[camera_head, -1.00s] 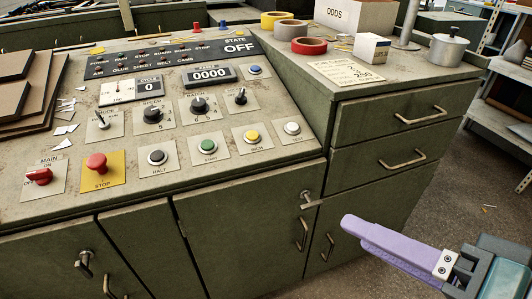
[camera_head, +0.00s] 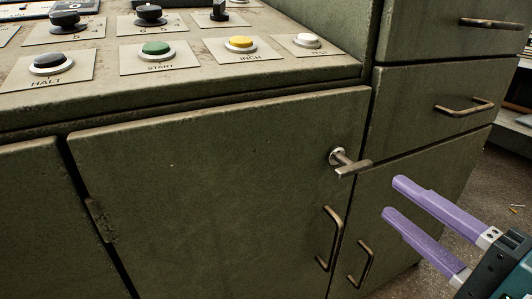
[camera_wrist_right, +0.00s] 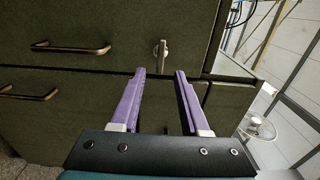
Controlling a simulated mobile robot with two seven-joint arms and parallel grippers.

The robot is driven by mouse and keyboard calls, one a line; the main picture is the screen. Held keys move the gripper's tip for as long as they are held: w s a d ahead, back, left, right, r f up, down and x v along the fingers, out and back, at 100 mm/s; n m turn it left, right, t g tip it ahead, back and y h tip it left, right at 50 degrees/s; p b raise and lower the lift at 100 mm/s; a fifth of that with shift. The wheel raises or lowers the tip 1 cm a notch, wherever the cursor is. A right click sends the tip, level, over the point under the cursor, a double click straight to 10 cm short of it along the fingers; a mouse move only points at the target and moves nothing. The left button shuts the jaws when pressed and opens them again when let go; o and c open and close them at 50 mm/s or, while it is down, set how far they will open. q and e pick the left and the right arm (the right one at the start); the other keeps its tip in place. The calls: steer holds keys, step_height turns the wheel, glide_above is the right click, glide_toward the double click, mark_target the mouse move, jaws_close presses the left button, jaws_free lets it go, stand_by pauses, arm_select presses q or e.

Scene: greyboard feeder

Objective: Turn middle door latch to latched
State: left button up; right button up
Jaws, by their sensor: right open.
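The middle door (camera_head: 215,190) is a dull green panel, closed in its frame. Its metal latch (camera_head: 347,162) sits near the door's upper right corner, with the lever pointing right across the door's edge. My right gripper (camera_head: 394,198) is open and empty, to the right of and slightly below the latch, with its two purple fingers pointing left at the cabinet. In the right wrist view the latch (camera_wrist_right: 162,54) shows just beyond the gap between the fingertips (camera_wrist_right: 160,73), apart from them. My left gripper is not in view.
The door's pull handle (camera_head: 330,240) is below the latch, and another pull handle (camera_head: 362,265) is on the neighbouring door. Drawers with handles (camera_head: 466,106) are at the upper right. The control panel's edge (camera_head: 215,97) overhangs the door. Open floor (camera_head: 470,170) lies at the right.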

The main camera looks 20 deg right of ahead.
mark_target(358, 171)
steer(key=w, duration=0.3)
steer(key=w+b, duration=0.1)
steer(key=w, duration=0.2)
steer(key=w+b, duration=0.1)
steer(key=w, duration=0.2)
steer(key=shift+a, duration=0.4)
steer(key=shift+c, duration=0.2)
jaws_close()
